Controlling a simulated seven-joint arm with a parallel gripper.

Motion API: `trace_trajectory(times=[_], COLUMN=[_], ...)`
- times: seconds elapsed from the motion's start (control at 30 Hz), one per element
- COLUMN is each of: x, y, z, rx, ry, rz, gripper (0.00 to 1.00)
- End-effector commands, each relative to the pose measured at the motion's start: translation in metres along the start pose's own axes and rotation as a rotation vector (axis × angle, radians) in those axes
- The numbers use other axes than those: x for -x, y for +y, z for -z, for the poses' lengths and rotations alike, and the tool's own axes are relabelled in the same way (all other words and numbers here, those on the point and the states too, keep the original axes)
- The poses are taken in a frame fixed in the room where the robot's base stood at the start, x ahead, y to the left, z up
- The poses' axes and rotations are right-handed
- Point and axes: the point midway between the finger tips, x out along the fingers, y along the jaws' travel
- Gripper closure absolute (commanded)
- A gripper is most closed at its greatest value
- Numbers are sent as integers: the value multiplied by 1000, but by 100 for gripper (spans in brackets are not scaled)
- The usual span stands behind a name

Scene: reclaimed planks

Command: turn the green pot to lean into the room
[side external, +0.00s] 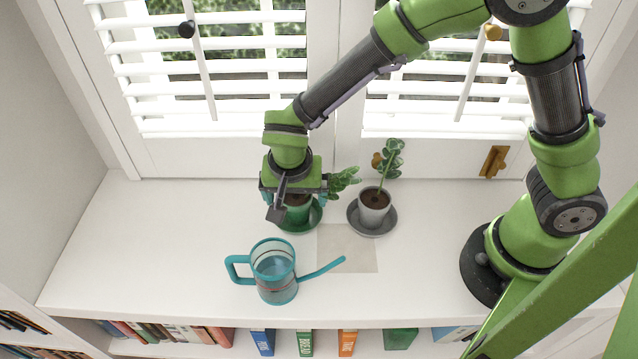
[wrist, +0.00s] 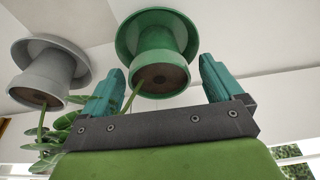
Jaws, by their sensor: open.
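The green pot (side external: 297,214) stands on a green saucer (side external: 312,222) on the white sill. Its leafy plant (side external: 343,180) leans to the right in the side view, toward the grey pot. My gripper (side external: 294,198) is directly over the green pot and hides its rim and part of its soil. In the wrist view the green pot (wrist: 160,55) and its saucer (wrist: 125,38) appear upside down. My open gripper (wrist: 161,68) has one teal finger on either side of the pot in that view, with gaps visible. I see no contact.
A grey pot (side external: 373,208) with a plant stands on a grey saucer (side external: 386,224) to the right. A teal watering can (side external: 275,285) stands in front, its spout pointing right. A beige square (side external: 346,248) lies beside it. Shuttered windows are behind. The left sill is clear.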

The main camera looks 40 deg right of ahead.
Motion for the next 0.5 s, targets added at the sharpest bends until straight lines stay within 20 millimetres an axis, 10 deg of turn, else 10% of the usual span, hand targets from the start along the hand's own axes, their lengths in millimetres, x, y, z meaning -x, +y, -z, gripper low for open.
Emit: trace_trajectory(times=[0.27, 0.5], x=[14, 67], y=[-1, -1], z=[0, 0], rx=[1, -1], ry=[1, 0], rz=[3, 7], gripper=[6, 6])
